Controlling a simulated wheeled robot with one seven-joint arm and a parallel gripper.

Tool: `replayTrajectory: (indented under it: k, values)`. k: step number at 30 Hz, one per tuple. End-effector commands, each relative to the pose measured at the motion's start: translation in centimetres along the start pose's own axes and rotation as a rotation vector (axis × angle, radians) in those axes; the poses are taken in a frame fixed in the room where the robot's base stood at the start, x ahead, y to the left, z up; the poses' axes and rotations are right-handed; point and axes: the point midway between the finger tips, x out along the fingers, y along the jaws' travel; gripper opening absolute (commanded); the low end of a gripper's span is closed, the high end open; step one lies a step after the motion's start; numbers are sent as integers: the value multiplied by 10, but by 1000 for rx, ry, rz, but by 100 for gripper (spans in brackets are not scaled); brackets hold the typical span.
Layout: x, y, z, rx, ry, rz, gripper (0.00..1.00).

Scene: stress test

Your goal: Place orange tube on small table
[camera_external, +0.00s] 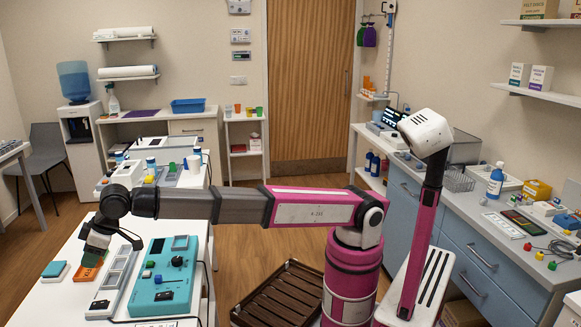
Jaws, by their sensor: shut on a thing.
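My gripper (93,254) is at the left, pointing down over the front white table (55,300). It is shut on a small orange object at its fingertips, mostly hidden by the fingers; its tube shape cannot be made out. An orange flat piece (85,274) shows right below the fingers on the table; I cannot tell whether it is part of the held object. A small narrow white table (245,120) stands against the back wall, left of the wooden door, with several small coloured cups on top.
A teal device (163,278) and a grey tray-like unit (112,285) lie right of my gripper. A teal block (55,271) lies to its left. A brown slatted crate (280,296) is on the floor. A cluttered counter (470,220) runs along the right wall.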

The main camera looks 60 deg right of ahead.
Motion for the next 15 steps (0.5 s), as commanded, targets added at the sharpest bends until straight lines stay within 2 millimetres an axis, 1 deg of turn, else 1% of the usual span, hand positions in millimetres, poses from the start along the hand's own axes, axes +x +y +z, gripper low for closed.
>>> replayTrajectory:
  k: [1, 7, 11, 14, 15]
  values:
    - [8, 3, 8, 2, -4, 3, 8]
    - [29, 3, 21, 2, -3, 3, 8]
    - [37, 5, 24, 3, -1, 3, 8]
    - [46, 13, 23, 4, -2, 3, 8]
    - [52, 19, 22, 4, -3, 4, 8]
